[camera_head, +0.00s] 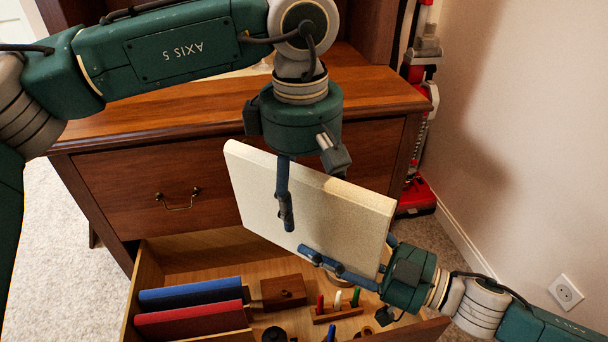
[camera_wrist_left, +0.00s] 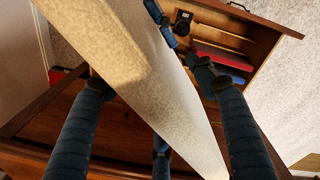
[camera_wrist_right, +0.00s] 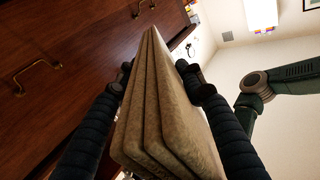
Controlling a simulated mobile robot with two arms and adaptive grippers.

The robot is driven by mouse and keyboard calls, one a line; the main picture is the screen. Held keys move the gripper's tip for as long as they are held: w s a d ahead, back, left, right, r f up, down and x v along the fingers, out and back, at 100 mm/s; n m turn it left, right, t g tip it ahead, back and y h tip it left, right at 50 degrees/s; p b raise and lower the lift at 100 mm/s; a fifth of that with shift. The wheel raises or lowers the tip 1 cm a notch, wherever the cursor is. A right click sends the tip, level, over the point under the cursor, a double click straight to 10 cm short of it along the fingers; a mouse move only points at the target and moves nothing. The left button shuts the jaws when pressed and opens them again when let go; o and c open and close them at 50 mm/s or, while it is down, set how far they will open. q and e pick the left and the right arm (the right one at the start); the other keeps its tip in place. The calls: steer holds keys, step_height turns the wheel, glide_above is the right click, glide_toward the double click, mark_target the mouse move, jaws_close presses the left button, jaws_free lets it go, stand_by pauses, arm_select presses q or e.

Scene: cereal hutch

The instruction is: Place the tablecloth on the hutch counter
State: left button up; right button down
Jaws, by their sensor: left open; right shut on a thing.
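The tablecloth (camera_head: 300,205) is a thick, cream, folded slab, held tilted above the open drawer in front of the hutch. My right gripper (camera_head: 350,255) is shut on its lower right part. In the right wrist view the folded layers of the tablecloth (camera_wrist_right: 155,105) sit between the two fingers. My left gripper (camera_head: 305,190) is open at its upper edge, pointing down. In the left wrist view its fingers (camera_wrist_left: 155,80) lie on either side of the tablecloth, apart from each other. The hutch counter (camera_head: 150,106) is the brown wooden top behind, partly hidden by my left arm.
The open drawer (camera_head: 150,285) holds a blue book (camera_head: 190,294), a red book (camera_head: 190,322), a small wooden box (camera_head: 283,291) and colored pegs in a holder (camera_head: 338,312). A red vacuum cleaner (camera_head: 416,195) stands right of the hutch, by the wall. The visible front of the counter is clear.

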arm_select(q)
steer(key=shift+f, duration=0.5)
arm_select(e)
steer(key=shift+r, duration=0.1)
arm_select(q)
jaws_close()
steer(key=shift+d, duration=0.1)
arm_select(e)
steer(key=shift+c, duration=2.2)
jaws_free()
